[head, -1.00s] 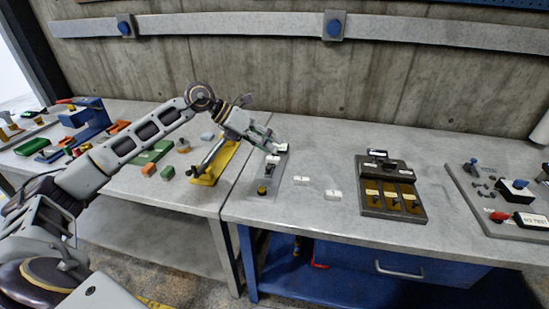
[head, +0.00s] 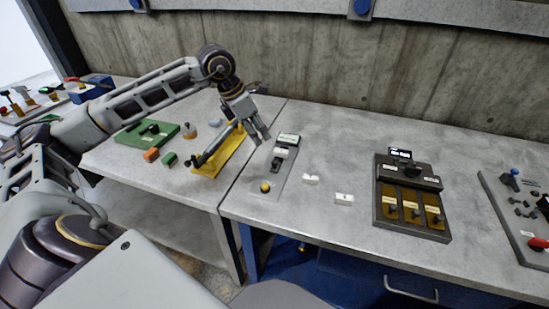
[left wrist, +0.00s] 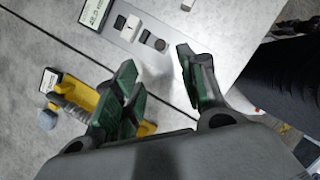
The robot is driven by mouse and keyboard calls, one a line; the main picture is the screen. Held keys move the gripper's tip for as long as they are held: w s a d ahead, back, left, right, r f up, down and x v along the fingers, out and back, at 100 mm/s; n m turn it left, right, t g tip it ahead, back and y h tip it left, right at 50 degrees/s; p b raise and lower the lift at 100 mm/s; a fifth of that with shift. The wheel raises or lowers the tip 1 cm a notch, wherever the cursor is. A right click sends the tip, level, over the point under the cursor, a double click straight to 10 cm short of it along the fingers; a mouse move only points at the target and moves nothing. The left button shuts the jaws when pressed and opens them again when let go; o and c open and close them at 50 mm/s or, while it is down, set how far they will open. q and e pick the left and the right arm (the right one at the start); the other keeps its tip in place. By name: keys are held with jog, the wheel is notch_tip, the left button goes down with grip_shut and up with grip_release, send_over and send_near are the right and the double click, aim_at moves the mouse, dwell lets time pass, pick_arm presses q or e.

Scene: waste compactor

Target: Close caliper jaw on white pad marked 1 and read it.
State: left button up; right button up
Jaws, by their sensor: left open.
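In the left wrist view the pad (left wrist: 127,27) bears a small dark mark, too small to read surely. The display (left wrist: 95,12) shows characters I cannot read. My left gripper (head: 262,137) is open and empty, left of the caliper and apart from it; its green fingers (left wrist: 155,62) show spread. My right gripper is out of view.
Two loose white blocks (head: 311,179) (head: 344,198) lie right of the caliper. A dark fixture with yellow panels (head: 412,195) stands further right. A yellow stand (head: 217,160) is close left of my gripper. The bench between the blocks and the wall is clear.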

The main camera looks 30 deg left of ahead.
aim_at(275, 161)
pick_arm(q)
jog(key=shift+f, duration=0.1)
jog(key=shift+x, duration=6.8)
jog(key=shift+d, duration=0.15)
